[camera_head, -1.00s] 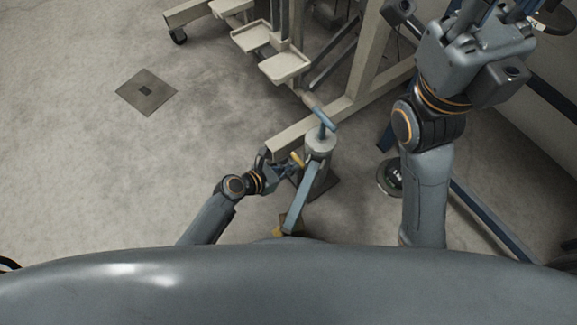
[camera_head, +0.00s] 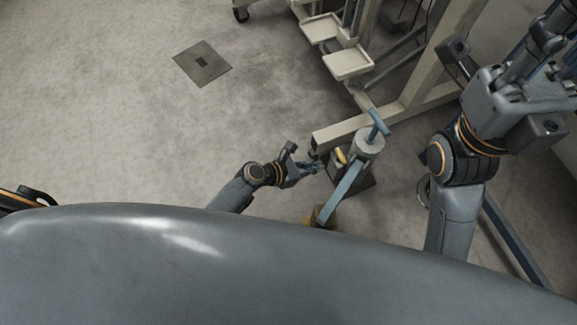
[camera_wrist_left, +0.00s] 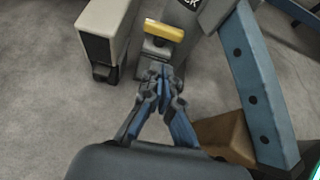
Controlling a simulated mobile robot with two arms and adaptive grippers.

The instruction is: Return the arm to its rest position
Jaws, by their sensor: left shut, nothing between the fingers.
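My left arm comes in low at the centre of the head view. Its gripper (camera_head: 316,167) is beside the lever post, a little left of it, with a small gap. In the left wrist view the blue-and-black fingers (camera_wrist_left: 162,82) are together and empty. The yellow lever handle (camera_wrist_left: 164,31) is just beyond the fingertips, apart from them; it also shows in the head view (camera_head: 341,156). My right arm rises at the right of the head view, its large hand (camera_head: 510,105) near the camera. Whether that hand is open or shut does not show clearly.
The grey post (camera_head: 368,145) has a blue T-handle (camera_head: 379,123) on top and a blue bar (camera_head: 343,190) slanting toward me. A beige wheeled frame with trays (camera_head: 348,63) stands behind. A blue rail runs low at right. The floor (camera_head: 130,120) at left is clear.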

